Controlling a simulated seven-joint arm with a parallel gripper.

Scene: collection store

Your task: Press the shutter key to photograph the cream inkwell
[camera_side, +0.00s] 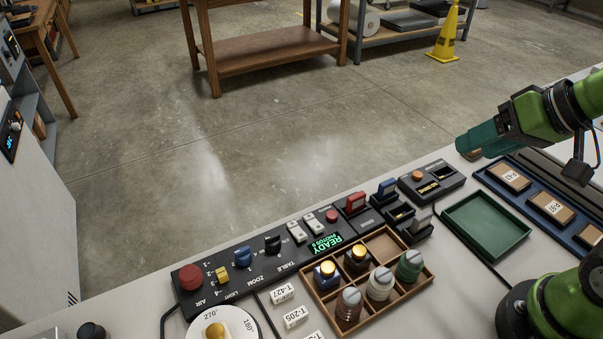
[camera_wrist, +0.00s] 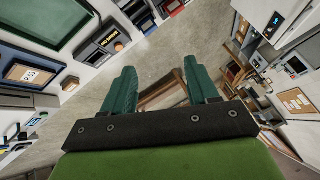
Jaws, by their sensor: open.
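My gripper (camera_side: 478,142), with teal fingers, is at the upper right of the side view, raised and well apart from the black control panel (camera_side: 258,262). In the wrist view my gripper (camera_wrist: 160,78) has its fingers apart with nothing between them. The panel has two white keys (camera_side: 306,228) and a red round button (camera_side: 332,216); I cannot read which is the shutter key. Its green display (camera_side: 325,243) reads READY, with a zero photo count. The cream inkwell (camera_side: 380,284) stands upright in the wooden compartment tray (camera_side: 411,299), between a brownish and a green one.
A white dial turntable (camera_side: 238,318) with a yellow-topped thing (camera_side: 215,331) is cut off at the bottom edge. A red knob (camera_side: 190,277) and small levers line the panel's left. A green tray (camera_side: 487,225) and a blue rack of labelled boxes (camera_side: 511,178) lie right.

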